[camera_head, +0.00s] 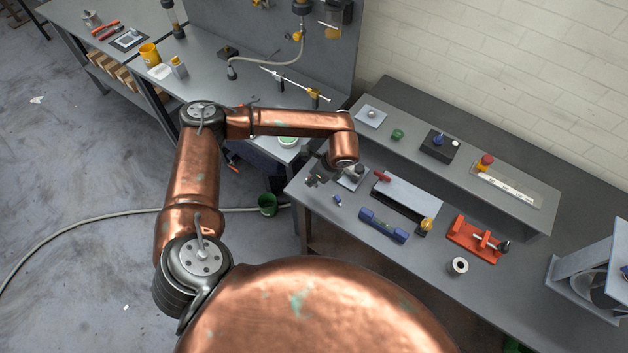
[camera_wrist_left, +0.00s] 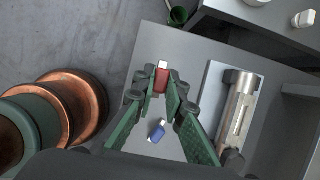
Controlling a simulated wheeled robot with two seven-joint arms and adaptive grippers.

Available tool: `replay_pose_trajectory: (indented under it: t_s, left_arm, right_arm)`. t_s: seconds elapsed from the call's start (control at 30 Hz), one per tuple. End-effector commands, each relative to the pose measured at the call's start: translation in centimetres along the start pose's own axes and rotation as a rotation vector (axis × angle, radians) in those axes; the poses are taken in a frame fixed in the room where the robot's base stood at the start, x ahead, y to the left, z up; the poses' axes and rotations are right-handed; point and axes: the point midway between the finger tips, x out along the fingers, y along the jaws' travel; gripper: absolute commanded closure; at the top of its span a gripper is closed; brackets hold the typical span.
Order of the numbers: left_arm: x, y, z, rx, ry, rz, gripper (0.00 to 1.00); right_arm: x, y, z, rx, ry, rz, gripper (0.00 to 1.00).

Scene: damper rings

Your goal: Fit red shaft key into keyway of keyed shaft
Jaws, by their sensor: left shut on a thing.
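My left gripper (camera_head: 317,180) is shut on the red shaft key (camera_wrist_left: 161,80). In the left wrist view the key sits between the green fingertips (camera_wrist_left: 162,86), its pale end pointing away from me. The keyed shaft (camera_wrist_left: 236,112) is a silver cylinder lying on a light plate to the right of the fingers, apart from the key. Its keyway (camera_wrist_left: 239,120) shows as a slot on the upper side. In the head view the shaft (camera_head: 357,171) is just right of the gripper, partly hidden by the arm. My right gripper is not in view.
A blue key (camera_wrist_left: 157,130) lies on the bench below the gripper; it also shows in the head view (camera_head: 337,200). A blue holder (camera_head: 384,226), a red fixture (camera_head: 476,240) and a ring (camera_head: 458,267) stand farther right. A raised shelf (camera_head: 500,207) runs behind.

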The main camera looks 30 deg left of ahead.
Motion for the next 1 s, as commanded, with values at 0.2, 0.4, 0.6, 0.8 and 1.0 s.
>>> replay_pose_trajectory:
  t_s: [0.2, 0.4, 0.6, 0.8, 1.0]
  left_arm:
    - [2.9, -1.9, -0.1, 0.001, 0.000, 0.002, 1.00]
    - [4.5, -2.9, -0.2, 0.000, 0.000, 0.003, 1.00]
    - [6.7, -3.1, -1.0, 0.000, 0.001, 0.002, 1.00]
    - [7.2, -3.1, -1.2, 0.001, 0.001, 0.002, 1.00]
    - [7.5, -3.0, -1.3, 0.001, 0.001, 0.002, 1.00]
  right_arm:
    - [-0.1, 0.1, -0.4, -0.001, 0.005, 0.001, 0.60]
    - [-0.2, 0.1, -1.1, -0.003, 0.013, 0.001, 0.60]
    - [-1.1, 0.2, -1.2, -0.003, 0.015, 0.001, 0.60]
    - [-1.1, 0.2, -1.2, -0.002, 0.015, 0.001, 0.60]
    - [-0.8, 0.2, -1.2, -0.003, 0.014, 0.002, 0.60]
